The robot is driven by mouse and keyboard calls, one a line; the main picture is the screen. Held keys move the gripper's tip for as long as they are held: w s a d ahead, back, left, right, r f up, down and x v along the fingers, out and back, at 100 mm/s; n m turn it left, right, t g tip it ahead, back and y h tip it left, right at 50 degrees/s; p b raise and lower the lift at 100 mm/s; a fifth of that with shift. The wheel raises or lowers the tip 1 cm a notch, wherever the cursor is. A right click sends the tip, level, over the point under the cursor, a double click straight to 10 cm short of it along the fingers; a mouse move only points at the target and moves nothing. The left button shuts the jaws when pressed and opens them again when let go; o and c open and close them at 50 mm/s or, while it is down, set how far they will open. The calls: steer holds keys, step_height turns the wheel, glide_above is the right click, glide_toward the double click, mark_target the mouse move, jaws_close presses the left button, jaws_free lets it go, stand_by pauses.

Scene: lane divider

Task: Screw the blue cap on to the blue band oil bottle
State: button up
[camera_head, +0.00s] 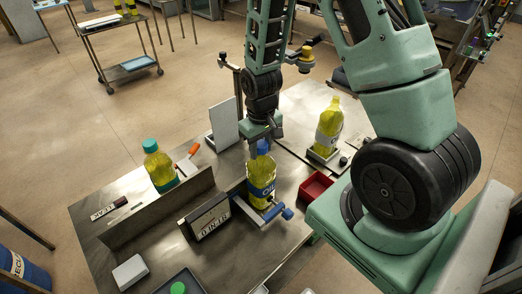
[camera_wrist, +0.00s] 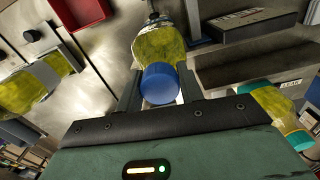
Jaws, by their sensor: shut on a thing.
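The blue band oil bottle (camera_head: 261,183) stands upright in a holder with a blue handle (camera_head: 286,213) near the middle of the bench. Its yellow body also shows in the wrist view (camera_wrist: 158,42). The blue cap (camera_head: 263,146) is at the bottle's top, and in the wrist view the cap (camera_wrist: 160,83) sits between my two fingers, in line with the bottle. My gripper (camera_wrist: 158,90) points down over the bottle and is shut on the cap. The threads are hidden, so I cannot tell how far the cap is screwed on.
A teal-capped bottle (camera_head: 159,168) stands left, behind a metal divider (camera_head: 150,212). A grey-band bottle (camera_head: 329,130) stands on the right. A red bin (camera_head: 316,186) and a dark label block (camera_head: 207,215) flank the blue band bottle. A green cap (camera_head: 178,287) lies in a front tray.

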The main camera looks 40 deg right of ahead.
steer(key=shift+m, duration=0.9)
steer(key=shift+m, duration=0.8)
steer(key=shift+m, duration=0.9)
steer(key=o, duration=0.6)
